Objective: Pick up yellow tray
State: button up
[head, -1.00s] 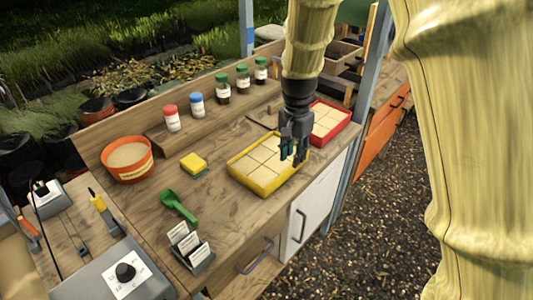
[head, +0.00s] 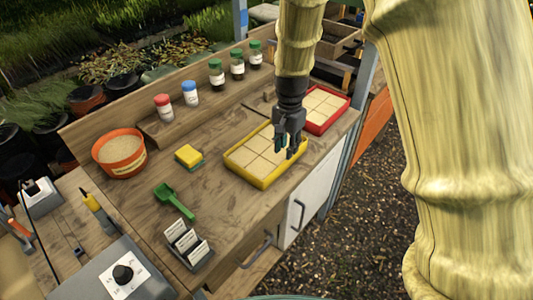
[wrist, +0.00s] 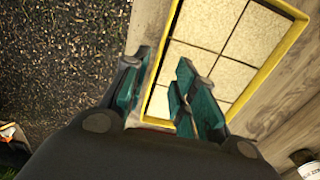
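The yellow tray (head: 263,184) lies flat on the wooden bench and holds several square, sand-coloured blocks. In the wrist view its yellow rim (wrist: 266,75) frames the blocks. My gripper (head: 288,154) points down at the tray's right, front side and hides part of that corner. In the wrist view my gripper (wrist: 160,80) is open, with dark fingers and teal pads set apart. The tray's near long wall shows between the fingers. I cannot tell how high the fingertips are above the rim, and no grip shows.
A red tray (head: 345,111) stands close behind the gripper. A yellow sponge (head: 188,155), a green scoop (head: 175,202), an orange bowl (head: 122,168) and a label holder (head: 188,246) lie left. Jars (head: 237,66) line the back shelf. The bench's front edge is close to the tray.

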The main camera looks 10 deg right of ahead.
jog(key=f, duration=0.1)
jog(key=f+p, duration=0.1)
jog(key=f, duration=0.1)
jog(key=shift+w+d, duration=0.1)
jog(key=shift+d, duration=0.2)
jog(key=shift+f, duration=1)
grip_shut()
jog(key=shift+r, duration=0.1)
